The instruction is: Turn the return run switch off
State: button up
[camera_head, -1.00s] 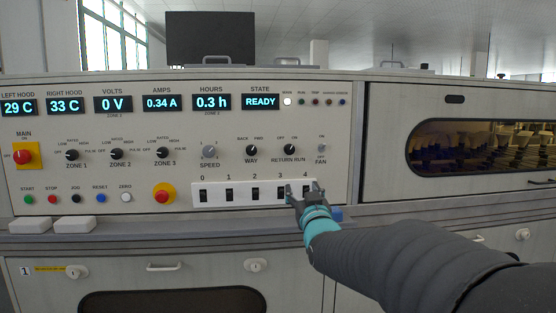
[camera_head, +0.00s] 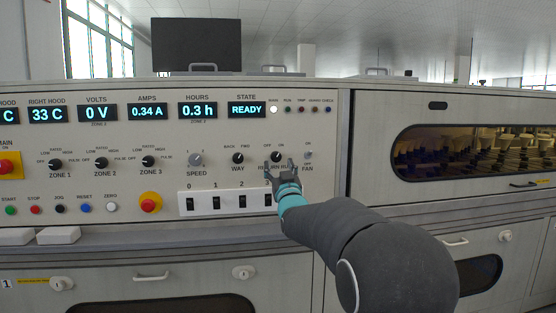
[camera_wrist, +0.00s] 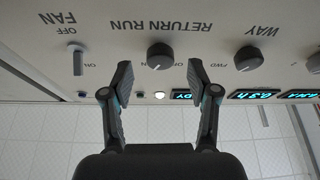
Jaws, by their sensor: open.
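The return run switch (camera_head: 277,156) is a small black rotary knob on the pale panel, between the WAY knob and the FAN switch, with OFF printed at its upper left and ON at its upper right. In the wrist view, upside down, it shows as a round dark knob (camera_wrist: 160,55). My gripper (camera_head: 279,167) is open, with its fingertips just below the knob in the head view. In the wrist view the fingertips (camera_wrist: 158,78) stand apart on either side of the knob's line, with nothing between them. I cannot tell whether they touch the panel.
The WAY knob (camera_head: 238,158) is left of the switch and the FAN toggle (camera_head: 308,155) is close on its right. A white strip of numbered rocker switches (camera_head: 229,204) lies below, partly hidden by my gripper. The display above reads READY (camera_head: 247,110).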

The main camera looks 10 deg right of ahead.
aim_at(276, 157)
jog(key=shift+x, duration=1.45)
